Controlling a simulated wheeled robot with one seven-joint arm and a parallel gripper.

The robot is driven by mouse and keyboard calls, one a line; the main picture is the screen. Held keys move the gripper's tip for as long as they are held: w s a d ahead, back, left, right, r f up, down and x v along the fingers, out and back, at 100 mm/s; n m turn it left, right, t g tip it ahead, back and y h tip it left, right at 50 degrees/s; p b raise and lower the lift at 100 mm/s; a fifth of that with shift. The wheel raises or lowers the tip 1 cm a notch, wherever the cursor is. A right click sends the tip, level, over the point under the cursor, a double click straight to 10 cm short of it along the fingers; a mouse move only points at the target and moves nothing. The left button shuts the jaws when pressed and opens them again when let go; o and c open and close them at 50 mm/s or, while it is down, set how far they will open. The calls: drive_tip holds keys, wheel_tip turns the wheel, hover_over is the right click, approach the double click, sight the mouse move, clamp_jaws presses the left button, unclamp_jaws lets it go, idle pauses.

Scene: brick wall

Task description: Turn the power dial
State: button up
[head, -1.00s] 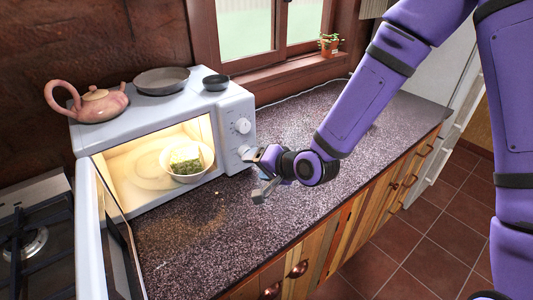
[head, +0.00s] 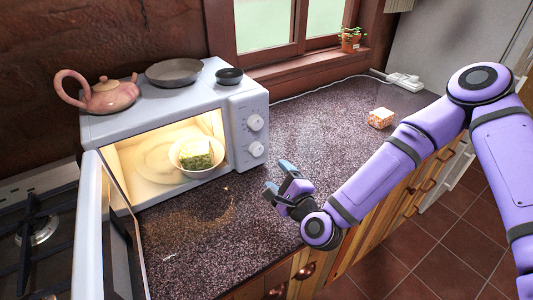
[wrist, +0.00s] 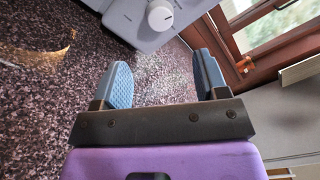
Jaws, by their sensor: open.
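The white microwave (head: 185,112) stands on the counter with its door (head: 105,235) swung open and its inside lit. Two round dials sit one above the other on its front panel, an upper dial (head: 255,122) and a lower dial (head: 256,149). I cannot tell from the markings which is the power dial. One dial (wrist: 160,16) shows at the top of the wrist view. My gripper (head: 278,180) is open and empty, in front of the panel and apart from the dials. A bowl (head: 197,168) with green and white food is inside the microwave.
A pink teapot (head: 107,96), a grey pan (head: 168,73) and a small dark bowl (head: 229,76) stand on the microwave. A small patterned box (head: 381,118) is on the counter (head: 310,120) at right. A stove (head: 40,230) is at left.

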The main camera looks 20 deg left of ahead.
sight(258, 151)
drive_tip(key=x, duration=1)
drive_tip(key=shift+w+a, duration=0.1)
drive_tip(key=shift+a, duration=0.05)
drive_tip(key=shift+c, duration=0.2)
drive_tip(key=c, duration=0.9)
